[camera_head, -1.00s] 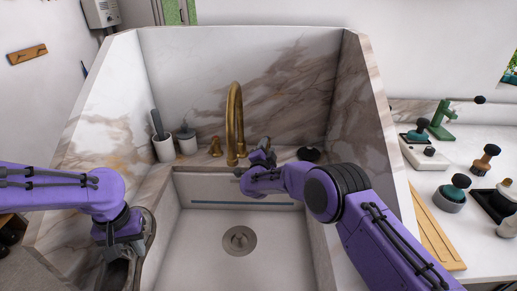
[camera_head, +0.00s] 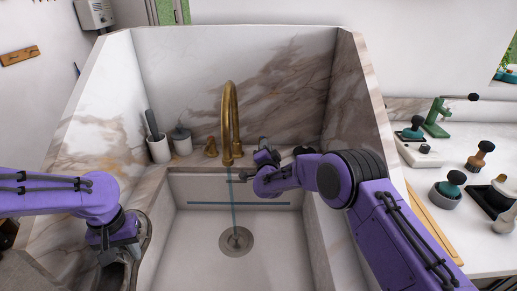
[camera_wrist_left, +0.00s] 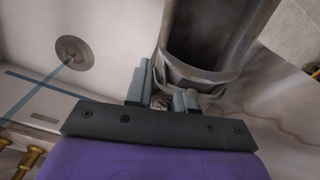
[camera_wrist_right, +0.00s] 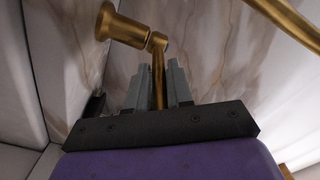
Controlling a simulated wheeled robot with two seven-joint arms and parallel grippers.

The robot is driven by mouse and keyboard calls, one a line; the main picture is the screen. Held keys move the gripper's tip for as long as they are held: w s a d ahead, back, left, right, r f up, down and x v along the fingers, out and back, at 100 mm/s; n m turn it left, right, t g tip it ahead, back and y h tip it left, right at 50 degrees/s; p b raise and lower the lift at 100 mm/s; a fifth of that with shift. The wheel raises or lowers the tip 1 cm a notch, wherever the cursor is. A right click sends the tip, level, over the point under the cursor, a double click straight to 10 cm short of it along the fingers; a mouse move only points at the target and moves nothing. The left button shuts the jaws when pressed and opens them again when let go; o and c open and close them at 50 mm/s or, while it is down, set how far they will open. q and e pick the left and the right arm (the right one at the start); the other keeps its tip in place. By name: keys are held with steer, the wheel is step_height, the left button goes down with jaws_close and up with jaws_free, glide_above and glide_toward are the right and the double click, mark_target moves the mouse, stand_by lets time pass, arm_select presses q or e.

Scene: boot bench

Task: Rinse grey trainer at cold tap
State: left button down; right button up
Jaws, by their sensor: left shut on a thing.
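The grey trainer (camera_head: 118,272) is at the sink's left rim. In the left wrist view its open collar (camera_wrist_left: 205,62) faces the camera. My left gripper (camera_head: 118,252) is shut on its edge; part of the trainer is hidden. The brass tap spout (camera_head: 231,115) stands at the back of the sink, and a thin blue water stream (camera_head: 234,205) falls from it to the drain. My right gripper (camera_head: 262,156) is at the right tap handle. In the right wrist view a brass lever (camera_wrist_right: 158,75) stands between its fingers; whether they grip it is unclear.
The pale sink basin (camera_head: 190,245) is empty around its drain (camera_head: 236,241). High marble walls enclose the back and sides. Brushes and a green stand (camera_head: 438,118) occupy the right bench.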

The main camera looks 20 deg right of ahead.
steer(key=shift+o, duration=1.2)
arm_select(q)
steer(key=shift+r, duration=0.1)
steer(key=shift+r+p, duration=0.4)
steer(key=shift+p, duration=0.1)
arm_select(e)
steer(key=shift+s+a+r, duration=0.15)
steer(key=shift+s, duration=0.15)
arm_select(q)
step_height(320, 180, up, 4)
steer(key=p, duration=0.4)
steer(key=shift+r, duration=0.2)
steer(key=shift+r+p, duration=0.85)
steer(key=shift+p, duration=0.15)
arm_select(e)
steer(key=v, duration=1.1)
steer(key=shift+f, duration=0.2)
steer(key=shift+s, duration=0.15)
